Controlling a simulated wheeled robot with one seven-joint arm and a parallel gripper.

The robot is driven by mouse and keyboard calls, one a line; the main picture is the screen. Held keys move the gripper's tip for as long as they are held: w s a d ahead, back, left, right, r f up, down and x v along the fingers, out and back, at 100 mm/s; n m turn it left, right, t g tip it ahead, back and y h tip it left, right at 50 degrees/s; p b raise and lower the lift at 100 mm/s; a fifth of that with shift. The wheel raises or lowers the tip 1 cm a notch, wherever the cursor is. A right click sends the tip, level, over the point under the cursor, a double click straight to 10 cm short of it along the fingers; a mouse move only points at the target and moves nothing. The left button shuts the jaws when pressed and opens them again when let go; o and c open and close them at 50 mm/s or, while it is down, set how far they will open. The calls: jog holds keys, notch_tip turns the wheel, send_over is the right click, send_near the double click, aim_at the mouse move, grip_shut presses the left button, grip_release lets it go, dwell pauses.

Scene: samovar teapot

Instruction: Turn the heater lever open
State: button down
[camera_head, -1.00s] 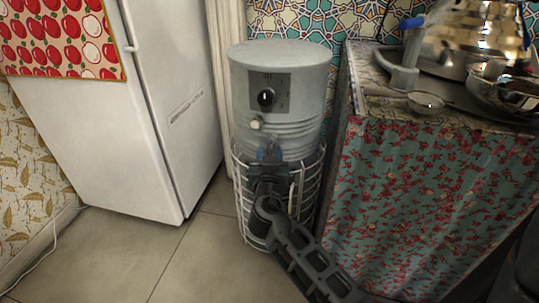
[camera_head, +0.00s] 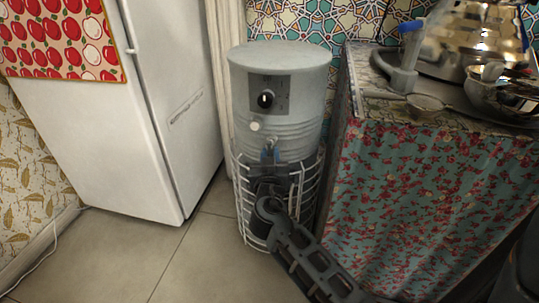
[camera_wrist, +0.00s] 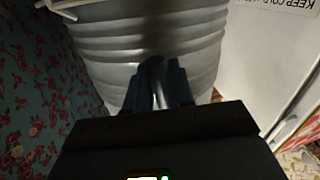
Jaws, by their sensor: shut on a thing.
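The heater (camera_head: 280,75) is a grey ribbed metal cylinder standing between the fridge and the cloth-covered counter. Its front carries a dark plate with a round knob (camera_head: 265,100) and a small pale button (camera_head: 255,126) below. My gripper (camera_head: 269,155) is at the heater's lower front, just above the rim of a white wire rack. In the wrist view my dark blue fingers (camera_wrist: 160,85) are close together on a grey metal lever (camera_wrist: 154,72), against the ribbed heater wall. In the head view my gripper hides the lever.
The white wire rack (camera_head: 242,195) surrounds the heater's lower part, close to my arm. The white fridge (camera_head: 150,120) stands left, the flowered counter cloth (camera_head: 420,200) right. A shiny samovar (camera_head: 470,40) stands on the counter. Tiled floor (camera_head: 190,265) is clear at front left.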

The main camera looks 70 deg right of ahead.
aim_at(284, 141)
jog(key=n+p, duration=0.2)
jog(key=s+n+p, duration=0.1)
jog(key=shift+r+n+y, duration=0.35)
jog(key=shift+n+y, duration=0.05)
jog(key=n+p, duration=0.2)
jog(key=s+r+n+g+p, duration=0.1)
jog(key=n+p, duration=0.1)
jog(key=shift+d+y, duration=0.15)
jog(key=shift+y, duration=0.15)
jog(key=n+p, duration=0.1)
jog(key=n+g+p, duration=0.1)
jog(key=n+p, duration=0.1)
jog(key=r+n+p, duration=0.1)
jog(key=p, duration=0.1)
jog(key=shift+s+n+g, duration=0.3)
jog(key=shift+s+g, duration=0.05)
jog(key=shift+g, duration=0.05)
jog(key=shift+s+r+n+g+p, duration=0.1)
jog(key=shift+r+n+g+p, duration=0.1)
jog(key=shift+n+p, duration=0.45)
jog(key=shift+r+n+g+p, duration=0.1)
jog(key=shift+n+g+p, duration=0.1)
jog(key=shift+n+p, duration=0.45)
jog(key=c, duration=1.1)
grip_release()
